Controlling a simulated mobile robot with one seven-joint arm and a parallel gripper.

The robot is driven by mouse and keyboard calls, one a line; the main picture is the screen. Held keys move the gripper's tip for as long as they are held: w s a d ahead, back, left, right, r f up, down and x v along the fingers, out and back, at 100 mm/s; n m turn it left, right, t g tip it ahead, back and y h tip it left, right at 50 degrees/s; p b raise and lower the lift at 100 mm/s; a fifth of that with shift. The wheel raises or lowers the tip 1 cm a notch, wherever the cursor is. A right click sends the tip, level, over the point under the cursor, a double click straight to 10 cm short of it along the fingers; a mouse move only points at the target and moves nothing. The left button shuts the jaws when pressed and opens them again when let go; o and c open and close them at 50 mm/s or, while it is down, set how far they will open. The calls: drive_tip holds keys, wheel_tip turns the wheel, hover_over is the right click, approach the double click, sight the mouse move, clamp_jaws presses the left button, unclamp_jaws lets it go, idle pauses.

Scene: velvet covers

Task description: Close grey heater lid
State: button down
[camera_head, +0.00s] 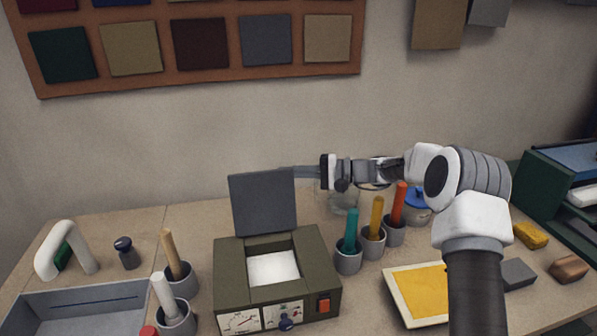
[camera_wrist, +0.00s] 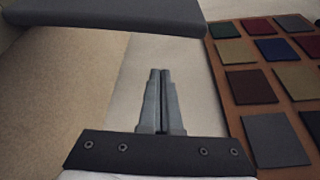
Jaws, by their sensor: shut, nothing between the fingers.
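The heater (camera_head: 277,277) is an olive-green box with a dial, a blue knob and a red switch on its front. Its grey lid (camera_head: 263,205) stands open, nearly upright at the back edge, showing a white square inside the opening (camera_head: 273,268). My gripper (camera_head: 297,172) is shut and empty; its fingertips reach to the upper right edge of the lid, and their tips seem to pass behind it. In the wrist view, the shut fingers (camera_wrist: 158,75) point ahead, and the dark lid edge (camera_wrist: 110,14) crosses the upper left. I cannot tell whether they touch the lid.
Grey cups with teal (camera_head: 350,244), yellow (camera_head: 376,228) and red handles stand right of the heater. A glass jar (camera_head: 343,200) is behind them. Cups with wooden and white handles (camera_head: 175,305) and a grey tray (camera_head: 80,309) are left. A swatch board (camera_head: 200,45) hangs above.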

sight(272, 178)
drive_tip(key=s+a, duration=0.2)
drive_tip(key=a, duration=0.2)
drive_tip(key=shift+s+a+r+p, duration=0.2)
drive_tip(key=shift+s+p, duration=0.1)
drive_tip(key=shift+s, duration=0.1)
drive_tip(key=shift+s+d, duration=0.15)
drive_tip(key=shift+s, duration=0.15)
drive_tip(key=shift+s+d+b, duration=0.1)
drive_tip(key=shift+s+b, duration=0.05)
drive_tip(key=shift+b, duration=0.4)
